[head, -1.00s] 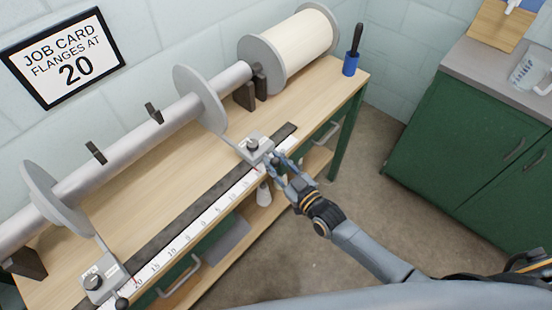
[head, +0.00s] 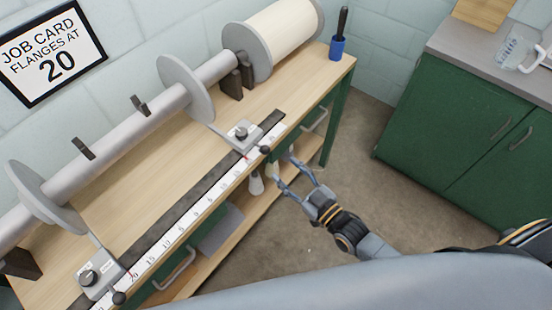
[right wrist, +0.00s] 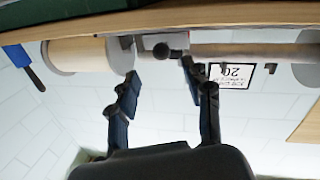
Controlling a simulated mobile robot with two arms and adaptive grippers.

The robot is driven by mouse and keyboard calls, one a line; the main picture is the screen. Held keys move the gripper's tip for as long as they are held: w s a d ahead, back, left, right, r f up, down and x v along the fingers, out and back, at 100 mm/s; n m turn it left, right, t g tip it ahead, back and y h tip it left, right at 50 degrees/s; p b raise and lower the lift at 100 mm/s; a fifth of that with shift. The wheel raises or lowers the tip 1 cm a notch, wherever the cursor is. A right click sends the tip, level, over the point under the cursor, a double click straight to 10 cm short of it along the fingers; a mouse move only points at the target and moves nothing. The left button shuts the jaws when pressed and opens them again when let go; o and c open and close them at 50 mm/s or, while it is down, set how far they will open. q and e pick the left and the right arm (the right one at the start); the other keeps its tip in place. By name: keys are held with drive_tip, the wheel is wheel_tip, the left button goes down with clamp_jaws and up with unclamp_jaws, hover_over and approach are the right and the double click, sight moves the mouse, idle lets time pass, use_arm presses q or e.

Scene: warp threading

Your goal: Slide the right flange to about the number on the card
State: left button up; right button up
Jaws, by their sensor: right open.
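The right flange (head: 186,88) is a grey disc on the beam shaft. Its arm runs down to a metal slider block (head: 242,136) with a black knob (head: 265,150) at the front edge. The block's red pointer lies beyond the readable 15 on the right half of the white scale (head: 209,200); the numeral at the pointer is too small to read. The job card (head: 52,56) reads 20. My right gripper (head: 283,170) is open and empty, apart from the knob, in front of the bench. In the right wrist view the knob (right wrist: 162,50) shows between its fingers (right wrist: 163,76). My left gripper is out of view.
The left flange (head: 45,198) has its own slider block (head: 100,272), with its pointer near the left 20. A cream roll (head: 275,38) and a blue holder (head: 337,48) are at the bench's far end. Open floor (head: 345,130) lies between bench and green cabinet (head: 450,125).

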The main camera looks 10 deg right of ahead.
drive_tip(key=shift+v, duration=1.25)
drive_tip(key=s+d+f+m+g+h, duration=0.1)
drive_tip(key=s+d+f+g+h, duration=0.15)
drive_tip(key=f, duration=0.65)
drive_tip(key=s+d+f+m+g+h, duration=0.1)
drive_tip(key=s+d+f+g, duration=0.15)
drive_tip(key=f, duration=0.65)
drive_tip(key=s+d+f+m+g+h, duration=0.1)
drive_tip(key=s+d+f+g+h, duration=0.2)
drive_tip(key=f, duration=0.6)
drive_tip(key=s+f+g, duration=0.2)
drive_tip(key=s+f, duration=0.3)
drive_tip(key=s, duration=0.3)
drive_tip(key=s+f+m+g+h, duration=0.1)
drive_tip(key=s+f+g, duration=0.1)
drive_tip(key=s+f, duration=0.3)
drive_tip(key=s+d+f+m+g, duration=0.1)
drive_tip(key=s+f+g, duration=0.2)
drive_tip(key=s, duration=1)
drive_tip(key=shift+f+h, duration=0.35)
drive_tip(key=shift+f, duration=0.55)
drive_tip(key=shift+d, duration=0.1)
